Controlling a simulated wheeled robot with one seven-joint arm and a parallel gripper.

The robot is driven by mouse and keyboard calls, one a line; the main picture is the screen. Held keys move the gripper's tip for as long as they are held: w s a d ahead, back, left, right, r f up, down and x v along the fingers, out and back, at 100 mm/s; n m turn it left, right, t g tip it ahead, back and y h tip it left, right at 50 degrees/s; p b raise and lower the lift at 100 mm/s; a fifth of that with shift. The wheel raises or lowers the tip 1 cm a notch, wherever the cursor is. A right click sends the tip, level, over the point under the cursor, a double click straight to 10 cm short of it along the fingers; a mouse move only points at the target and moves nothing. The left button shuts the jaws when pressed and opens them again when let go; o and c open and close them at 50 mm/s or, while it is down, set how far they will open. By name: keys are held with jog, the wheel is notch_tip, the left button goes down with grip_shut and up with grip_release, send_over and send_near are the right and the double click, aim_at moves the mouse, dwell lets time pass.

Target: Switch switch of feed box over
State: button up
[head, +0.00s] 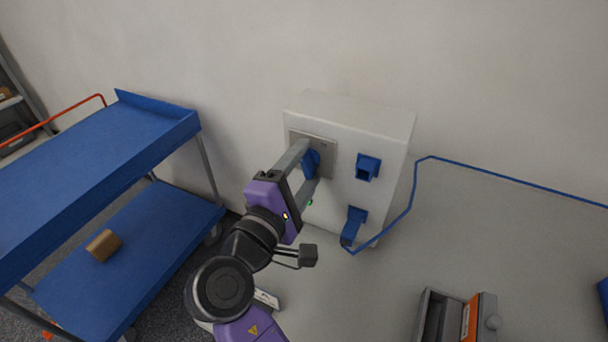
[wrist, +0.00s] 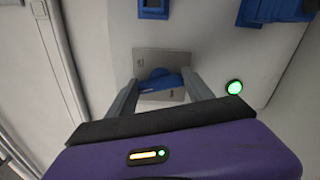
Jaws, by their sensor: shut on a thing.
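The feed box (head: 390,130) is a white box against the wall in the head view. Its blue switch (head: 312,161) sits on a grey plate (head: 327,145) on the front face. In the wrist view the blue switch (wrist: 160,79) lies between my fingers, and the plate (wrist: 165,60) shows behind it. My gripper (head: 309,165) is shut on the switch; it also shows in the wrist view (wrist: 162,88). The fingers hide part of the switch. A green lamp (wrist: 234,87) beside it is lit.
A blue socket (head: 368,166) is right of the switch. Below it, a second socket (head: 356,216) has a blue cable (head: 412,200) running right. A blue cart (head: 95,170) with a brown block (head: 104,245) stands left. A grey and orange device (head: 460,316) sits at lower right.

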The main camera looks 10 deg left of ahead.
jog(key=shift+f+m+b, duration=0.2)
jog(key=shift+m+b, duration=0.85)
jog(key=shift+m, duration=0.45)
jog(key=o, duration=1.4)
jog(key=shift+r, duration=0.1)
jog(key=shift+c, duration=0.2)
jog(key=b+v, duration=0.1)
jog(key=v, duration=0.6)
jog(key=shift+s, duration=0.4)
jog(key=shift+s+a, duration=0.1)
jog(key=shift+a, duration=0.05)
